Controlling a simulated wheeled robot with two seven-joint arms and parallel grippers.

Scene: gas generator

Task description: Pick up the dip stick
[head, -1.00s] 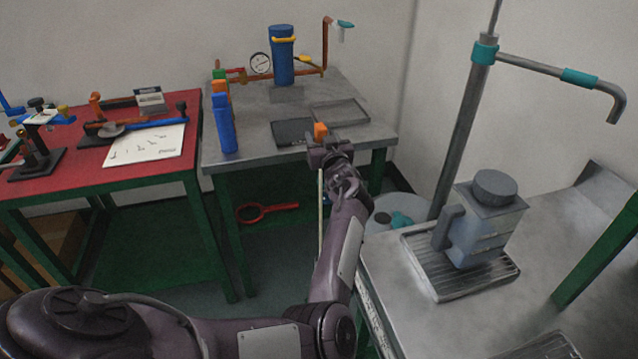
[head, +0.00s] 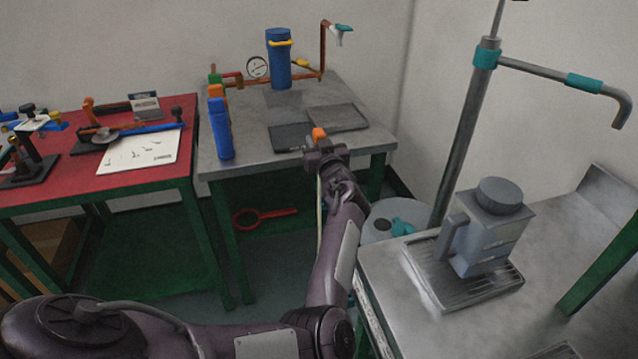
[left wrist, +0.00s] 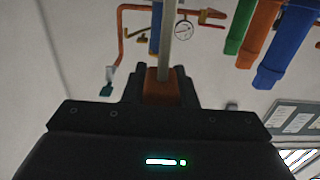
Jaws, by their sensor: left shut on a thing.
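The dip stick has an orange handle (head: 319,134) and a thin pale rod. My left gripper (head: 318,150) is shut on the handle, just in front of the grey table's near edge. The rod (head: 320,215) hangs down beside my left forearm. In the left wrist view the handle (left wrist: 162,86) sits between the fingers, and the rod (left wrist: 170,35) runs up out of the picture. The fingers partly hide the handle. My right gripper is not in view.
The grey table (head: 235,165) holds a blue cylinder (head: 279,58), upright coloured bottles (head: 220,125) and dark trays (head: 337,118). A red table (head: 60,180) stands left. At right, a counter (head: 400,320) carries a grey jug (head: 488,230) beside a tall pipe (head: 465,130).

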